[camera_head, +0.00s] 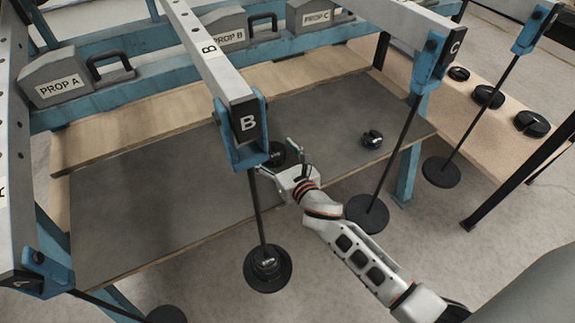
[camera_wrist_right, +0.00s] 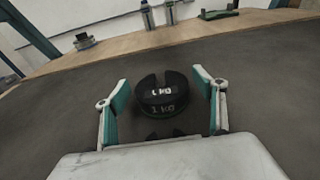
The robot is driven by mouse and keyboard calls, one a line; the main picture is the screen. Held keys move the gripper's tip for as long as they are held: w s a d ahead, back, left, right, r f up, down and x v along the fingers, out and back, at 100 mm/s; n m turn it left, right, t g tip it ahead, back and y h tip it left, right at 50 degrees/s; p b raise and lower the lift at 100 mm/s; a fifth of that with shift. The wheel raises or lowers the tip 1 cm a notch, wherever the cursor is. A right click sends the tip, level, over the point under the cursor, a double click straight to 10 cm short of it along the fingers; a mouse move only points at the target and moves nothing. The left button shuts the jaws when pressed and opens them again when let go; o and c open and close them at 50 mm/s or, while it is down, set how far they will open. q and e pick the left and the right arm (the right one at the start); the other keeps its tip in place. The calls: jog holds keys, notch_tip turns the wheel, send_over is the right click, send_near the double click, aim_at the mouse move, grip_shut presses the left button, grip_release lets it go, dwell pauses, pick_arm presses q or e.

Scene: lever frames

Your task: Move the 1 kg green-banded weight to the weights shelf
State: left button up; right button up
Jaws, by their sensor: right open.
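A black slotted weight marked "1 KG" (camera_wrist_right: 162,97) sits on the dark grey tabletop between my right gripper's fingers in the right wrist view. A dull greenish tint shows low on its side; the band colour is hard to tell. In the head view this weight (camera_head: 277,153) is partly hidden behind lever B's end. My right gripper (camera_head: 273,160) is open, with one finger on each side of the weight and gaps visible in the wrist view (camera_wrist_right: 161,82). A wooden shelf (camera_head: 497,150) at the right, probably the weights shelf, holds several black weights. My left gripper is not in view.
Lever B (camera_head: 247,122) and its hanging rod with a loaded disc (camera_head: 268,268) stand close to my right gripper. Lever C's rod and disc (camera_head: 367,213) hang beside my right arm. Another small black weight (camera_head: 372,139) lies on the grey tabletop (camera_head: 150,210).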

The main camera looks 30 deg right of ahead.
aim_at(282, 162)
jog(key=s, duration=0.2)
jog(key=s+r+p, duration=0.1)
jog(key=s, duration=0.2)
jog(key=shift+s+d, duration=0.1)
jog(key=s, duration=0.2)
jog(key=s+r, duration=0.1)
jog(key=s, duration=0.2)
jog(key=shift+s+p, duration=0.1)
jog(key=shift+p, duration=0.25)
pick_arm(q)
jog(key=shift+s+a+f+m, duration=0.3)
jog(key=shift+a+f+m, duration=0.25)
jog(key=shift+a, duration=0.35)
pick_arm(e)
jog(key=shift+s+d+r, duration=0.1)
jog(key=shift+s, duration=0.5)
